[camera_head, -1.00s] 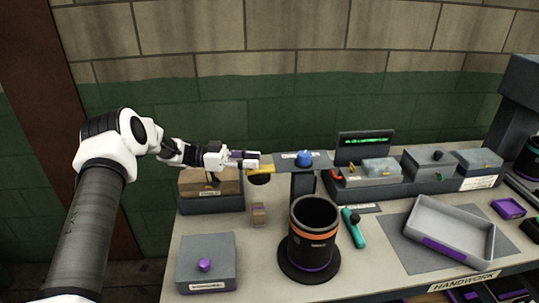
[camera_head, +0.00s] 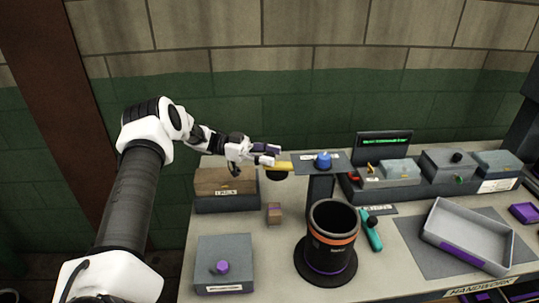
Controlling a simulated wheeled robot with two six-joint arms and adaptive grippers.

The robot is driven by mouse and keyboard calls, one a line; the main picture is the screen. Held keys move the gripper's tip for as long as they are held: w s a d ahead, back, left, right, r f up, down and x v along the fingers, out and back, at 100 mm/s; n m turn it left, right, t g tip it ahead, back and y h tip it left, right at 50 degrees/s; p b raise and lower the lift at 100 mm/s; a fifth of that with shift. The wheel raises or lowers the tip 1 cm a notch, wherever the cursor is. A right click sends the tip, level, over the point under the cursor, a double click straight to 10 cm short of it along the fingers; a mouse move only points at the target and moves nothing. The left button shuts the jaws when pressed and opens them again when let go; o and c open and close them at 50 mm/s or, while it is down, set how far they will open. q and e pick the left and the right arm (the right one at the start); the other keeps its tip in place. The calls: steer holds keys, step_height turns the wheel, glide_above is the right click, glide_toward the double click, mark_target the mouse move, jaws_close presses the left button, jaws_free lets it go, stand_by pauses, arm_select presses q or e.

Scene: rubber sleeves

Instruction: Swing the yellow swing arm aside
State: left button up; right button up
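The yellow swing arm (camera_head: 284,166) is a short flat bar at the left end of a grey plate on a post (camera_head: 309,160). A dark round part (camera_head: 277,175) hangs under it. A blue knob (camera_head: 323,160) sits on the plate's top. My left gripper (camera_head: 268,155) comes in from the left at the swing arm's left end. Its two fingers show apart, one above the other, and nothing shows between them. I cannot tell whether the lower finger touches the swing arm. My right gripper is not in view.
A black cylinder with an orange band (camera_head: 332,242) stands in front of the post. A brown-topped box (camera_head: 226,190), a small brown block (camera_head: 274,213) and a grey box with a purple knob (camera_head: 224,262) are at left. Bins (camera_head: 450,165) and a grey tray (camera_head: 468,237) are at right.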

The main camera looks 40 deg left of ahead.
arm_select(q)
steer(key=shift+d, duration=0.1)
steer(key=v, duration=1.2)
